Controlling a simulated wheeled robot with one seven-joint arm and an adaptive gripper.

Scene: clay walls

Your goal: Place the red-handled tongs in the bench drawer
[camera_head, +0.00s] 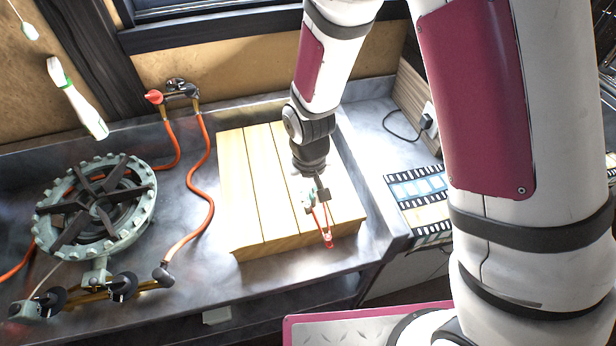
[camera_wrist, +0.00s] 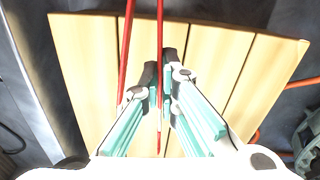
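The red-handled tongs (camera_head: 327,232) show in the head view at the right front of a wooden slatted board, their lower end in front of its edge. In the wrist view the tongs (camera_wrist: 128,40) show as two red arms running upward over the board. My gripper (camera_head: 316,196) points down above the board. In the wrist view my gripper (camera_wrist: 162,74) has its fingertips close together on one red arm, with the other arm beside the left finger. I cannot tell how high the tongs are. No open drawer is visible; the area below the bench is dark.
The wooden board (camera_head: 240,190) lies on the grey bench (camera_head: 185,235). A gas burner (camera_head: 95,205) with an orange hose (camera_head: 206,205) stands to the left. A small pale piece (camera_head: 217,315) shows below the bench's front edge. A film-strip patterned item (camera_head: 420,190) lies to the right.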

